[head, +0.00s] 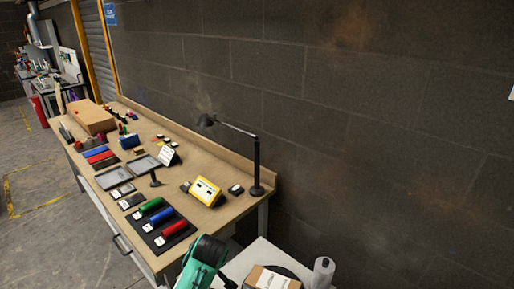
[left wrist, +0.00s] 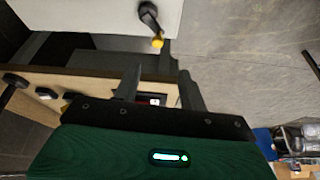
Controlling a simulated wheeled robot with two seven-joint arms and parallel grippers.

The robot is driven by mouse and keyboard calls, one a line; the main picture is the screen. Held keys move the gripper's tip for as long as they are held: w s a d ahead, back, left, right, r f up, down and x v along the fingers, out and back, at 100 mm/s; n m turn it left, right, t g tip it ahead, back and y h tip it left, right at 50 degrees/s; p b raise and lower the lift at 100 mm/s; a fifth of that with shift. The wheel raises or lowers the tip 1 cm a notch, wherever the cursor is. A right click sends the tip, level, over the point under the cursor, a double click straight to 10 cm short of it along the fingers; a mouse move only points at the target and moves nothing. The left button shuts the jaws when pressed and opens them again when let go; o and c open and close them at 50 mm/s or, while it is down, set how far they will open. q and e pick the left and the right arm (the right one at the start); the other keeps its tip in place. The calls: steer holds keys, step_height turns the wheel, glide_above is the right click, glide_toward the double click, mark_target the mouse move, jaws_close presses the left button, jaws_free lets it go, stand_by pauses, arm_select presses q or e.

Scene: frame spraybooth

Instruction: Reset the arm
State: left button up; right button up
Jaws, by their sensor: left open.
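My left gripper (left wrist: 158,74) shows in the left wrist view with its two grey fingers apart and nothing between them. Its dark green body fills the bottom of that view. Behind the fingers is the edge of a wooden surface with a small dark and red item on it, partly hidden. In the head view, a teal and black part of my arm (head: 205,261) rises at the bottom, over the near end of the workbench (head: 222,222). No gripper fingers can be made out there. My right gripper is not seen.
The bench carries green, blue and red cylinders on a dark mat (head: 148,229), a yellow-framed device (head: 205,191), a desk lamp (head: 256,165) and a cardboard box (head: 92,117). A white surface with a box (head: 272,279) stands nearby. A block wall runs behind; floor at left is open.

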arm_select(q)
steer(key=s+a+m+h, duration=0.25)
steer(key=s+m, duration=0.85)
steer(key=s, duration=2)
step_height(320, 180, down, 33)
steer(key=b, duration=0.3)
steer(key=s+a+f+g+b, duration=0.2)
steer(key=s+a+f, duration=0.1)
steer(key=s+f, duration=1.6)
step_height(320, 180, down, 4)
steer(key=shift+s+r+m+h, duration=0.1)
steer(key=shift+s+m+h, duration=0.1)
steer(key=shift+m+h, duration=0.15)
